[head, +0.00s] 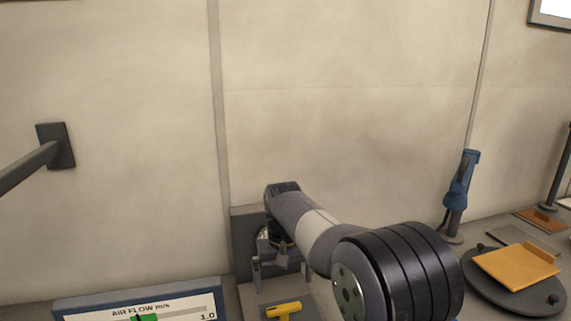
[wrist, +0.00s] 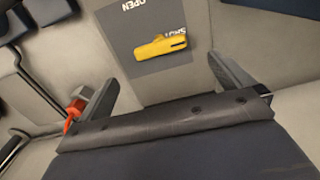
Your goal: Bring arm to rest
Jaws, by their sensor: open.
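My gripper (head: 281,277) hangs at the end of my arm in the lower middle of the head view, with its two fingers spread apart and nothing between them. In the wrist view my gripper (wrist: 161,72) also shows open, one finger at each side. A yellow handle (head: 284,309) is below the fingers in the head view. In the wrist view the yellow handle (wrist: 160,47) lies across a grey plate (wrist: 145,20) marked OPEN and SHUT, beyond the fingertips and apart from them. The handle partly covers the word SHUT.
An air flow gauge (head: 140,306) stands at lower left. A blue tool (head: 461,182) stands upright at right, near a dark round plate (head: 480,293) bearing an orange-yellow square (head: 515,264). A pale wall (head: 350,100) is behind. An orange-red part (wrist: 74,115) shows beside the left finger.

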